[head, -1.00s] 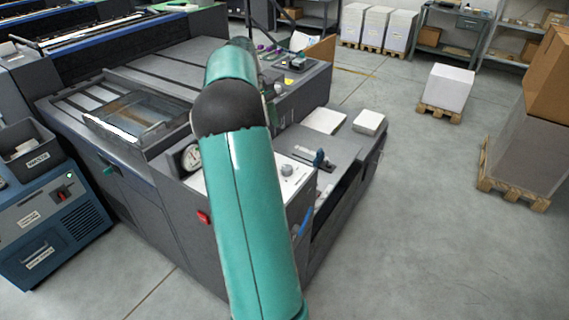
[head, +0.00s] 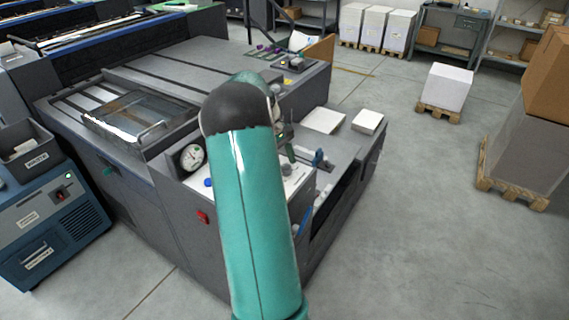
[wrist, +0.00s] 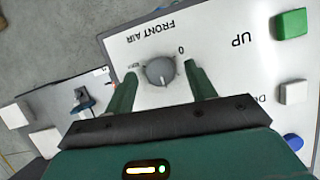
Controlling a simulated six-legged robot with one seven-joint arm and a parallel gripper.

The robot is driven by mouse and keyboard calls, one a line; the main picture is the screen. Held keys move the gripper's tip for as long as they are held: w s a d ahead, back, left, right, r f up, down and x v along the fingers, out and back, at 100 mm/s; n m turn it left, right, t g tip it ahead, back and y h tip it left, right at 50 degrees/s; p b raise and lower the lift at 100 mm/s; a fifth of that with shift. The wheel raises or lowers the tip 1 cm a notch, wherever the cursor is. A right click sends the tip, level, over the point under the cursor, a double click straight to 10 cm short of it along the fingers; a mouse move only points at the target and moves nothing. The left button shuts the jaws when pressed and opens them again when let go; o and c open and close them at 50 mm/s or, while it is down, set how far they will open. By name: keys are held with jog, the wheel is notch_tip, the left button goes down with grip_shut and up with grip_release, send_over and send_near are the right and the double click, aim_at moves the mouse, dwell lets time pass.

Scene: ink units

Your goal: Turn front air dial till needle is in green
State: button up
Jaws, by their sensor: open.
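The front air dial (wrist: 160,72) is a round grey knob on a white panel (wrist: 228,80), with "FRONT AIR" printed beside it upside down in the wrist view. My gripper (wrist: 160,76) is open, with one dark green finger on each side of the knob. A small gap shows between each finger and the knob; I cannot tell how far down the fingers reach. In the head view the knob (head: 287,169) shows small just below my gripper. The round white gauge (head: 191,157) stands left of my arm; its needle is too small to read against any green zone.
The panel also carries a green button (wrist: 291,24), a white button (wrist: 293,92) and a blue button (wrist: 292,141). A red switch (head: 203,217) is on the machine's side. Paper stacks (head: 367,122) lie behind the panel.

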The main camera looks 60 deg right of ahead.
jog(key=shift+s+f, duration=0.15)
jog(key=shift+f, duration=0.2)
jog(key=c, duration=1)
jog(key=shift+o, duration=0.2)
jog(key=shift+m, duration=0.3)
jog(key=m+y, duration=0.1)
jog(key=m, duration=0.2)
jog(key=m+t+y, duration=0.1)
jog(key=m, duration=0.2)
jog(key=shift+s+d, duration=0.1)
jog(key=shift+d, duration=0.05)
jog(key=m+t+y, duration=0.1)
jog(key=m, duration=0.2)
jog(key=shift+s+m, duration=0.1)
jog(key=shift+m, duration=0.3)
jog(key=shift+m+t+y, duration=0.3)
jog(key=shift+m+t, duration=0.5)
jog(key=shift+m, duration=0.8)
